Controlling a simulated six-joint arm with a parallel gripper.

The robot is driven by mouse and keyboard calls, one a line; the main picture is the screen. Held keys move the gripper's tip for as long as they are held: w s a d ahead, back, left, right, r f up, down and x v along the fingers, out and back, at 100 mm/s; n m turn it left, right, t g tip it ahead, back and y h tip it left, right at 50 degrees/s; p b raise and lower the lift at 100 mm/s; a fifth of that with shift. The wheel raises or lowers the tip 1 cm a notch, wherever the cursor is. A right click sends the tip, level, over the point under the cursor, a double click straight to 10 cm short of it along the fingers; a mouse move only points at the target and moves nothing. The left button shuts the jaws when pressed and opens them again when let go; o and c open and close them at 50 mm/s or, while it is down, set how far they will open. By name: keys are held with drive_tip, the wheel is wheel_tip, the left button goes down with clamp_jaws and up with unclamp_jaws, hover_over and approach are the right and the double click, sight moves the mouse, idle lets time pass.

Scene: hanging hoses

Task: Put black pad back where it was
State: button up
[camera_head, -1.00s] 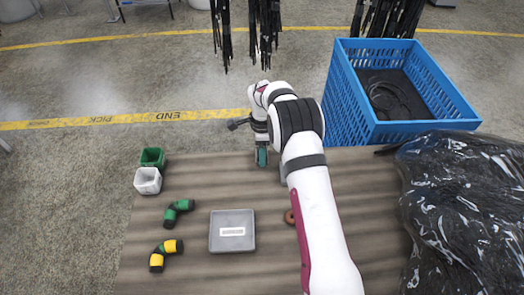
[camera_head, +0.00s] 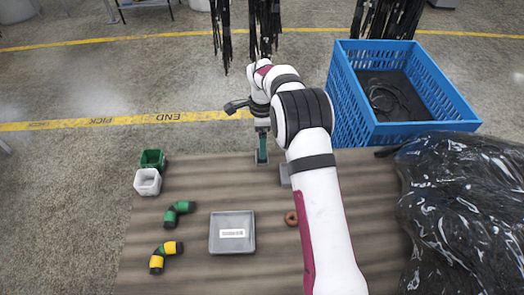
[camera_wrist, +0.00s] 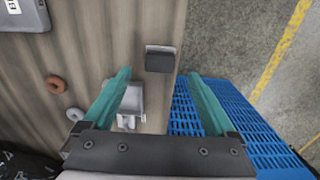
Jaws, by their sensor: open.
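A small dark pad (camera_wrist: 160,60) sits at the far edge of the wooden table, with a lighter grey strip along one side; I cannot tell if it lies in a holder. In the head view a small grey-dark piece (camera_head: 262,161) shows just below my gripper (camera_head: 262,150). My gripper, with teal fingers, is open in the wrist view (camera_wrist: 165,85). Nothing is between its fingertips, and the pad lies ahead of them. A small grey bracket (camera_wrist: 130,102) stands beside the pad, partly behind the left finger; it also shows in the head view (camera_head: 285,174).
A blue crate (camera_head: 350,110) stands beyond the table at the right. A shiny black bag (camera_head: 465,200) covers the table's right side. Hoses (camera_head: 265,30) hang behind.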

drive_tip(key=s+d+r+n, duration=0.1)
drive_tip(key=s+r+n, duration=0.1)
drive_tip(key=s+r, duration=0.45)
drive_tip(key=s+d+r+n, duration=0.1)
drive_tip(key=s+r+n, duration=0.15)
drive_tip(key=r, duration=0.65)
drive_tip(key=s+d+n+y, duration=0.1)
drive_tip(key=s+n, duration=0.7)
drive_tip(key=s, duration=2.1)
drive_tip(key=shift+s+d+f+y, duration=0.2)
drive_tip(key=shift+s+d+y, duration=0.1)
drive_tip(key=shift+s+y, duration=0.1)
